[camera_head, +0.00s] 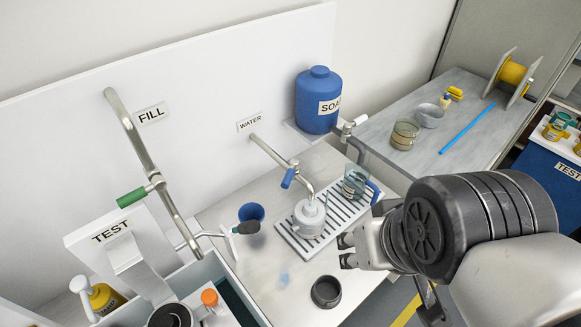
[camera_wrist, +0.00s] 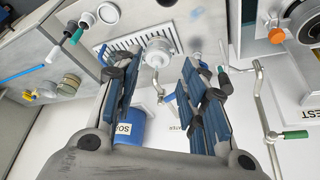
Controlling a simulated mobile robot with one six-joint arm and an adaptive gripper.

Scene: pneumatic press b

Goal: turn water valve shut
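The water valve has a blue lever (camera_head: 288,178) on a metal pipe (camera_head: 268,151) that comes out of the wall below the WATER label (camera_head: 249,122). The lever slants down and left from the pipe.
The vessel stands on a slatted drain tray (camera_head: 283,226) beside a glass jug (camera_head: 355,182). The blue SOAP tank (camera_head: 318,100) stands behind. The green-handled FILL pipe (camera_head: 145,158) is left.

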